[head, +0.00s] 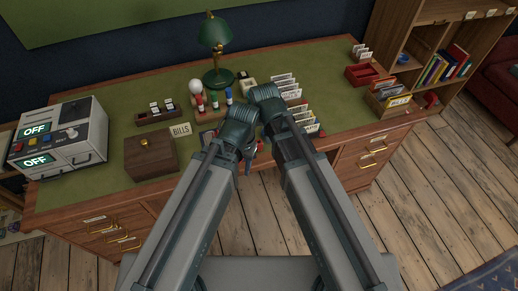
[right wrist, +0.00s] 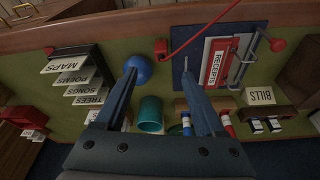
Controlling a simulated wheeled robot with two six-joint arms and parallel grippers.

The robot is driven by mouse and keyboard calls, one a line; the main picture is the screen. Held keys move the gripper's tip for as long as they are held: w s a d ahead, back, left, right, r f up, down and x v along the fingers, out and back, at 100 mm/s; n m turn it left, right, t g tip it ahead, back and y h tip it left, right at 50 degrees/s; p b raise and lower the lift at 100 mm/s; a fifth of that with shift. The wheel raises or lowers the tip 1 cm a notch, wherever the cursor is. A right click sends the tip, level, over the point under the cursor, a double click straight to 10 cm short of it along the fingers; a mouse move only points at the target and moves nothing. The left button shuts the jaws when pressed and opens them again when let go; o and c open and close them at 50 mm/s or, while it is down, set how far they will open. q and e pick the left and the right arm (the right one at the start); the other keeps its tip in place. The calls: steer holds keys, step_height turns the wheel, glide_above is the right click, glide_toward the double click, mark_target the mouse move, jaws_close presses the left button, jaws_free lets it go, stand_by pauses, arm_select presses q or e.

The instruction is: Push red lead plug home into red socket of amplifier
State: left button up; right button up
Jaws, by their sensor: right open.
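A red plug-like piece (right wrist: 160,48) on a thin red lead lies at the top of the right wrist view, by the desk's front edge. My right gripper (right wrist: 158,70) is open and empty, and the red piece shows between its fingertips in that view. I cannot tell the distance between them. A grey box with two green OFF displays (head: 62,140) stands at the left end of the desk; it may be the amplifier. I cannot make out a red socket on it. My left gripper (head: 248,165) is mostly hidden by my wrists in the head view.
A card rack (right wrist: 92,75) stands at left. A wooden box (head: 150,156) and green lamp (head: 216,45) also stand on the desk.

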mark_target(259, 141)
steer(key=b+x, duration=0.4)
steer(key=x, duration=0.1)
steer(key=shift+f, duration=0.3)
steer(key=shift+w+f+b, duration=0.1)
steer(key=shift+f+b, duration=0.1)
steer(key=shift+b, duration=0.2)
steer(key=b+x, duration=0.5)
steer(key=shift+w+a+f, duration=0.1)
steer(key=shift+w+a, duration=0.1)
jaws_close()
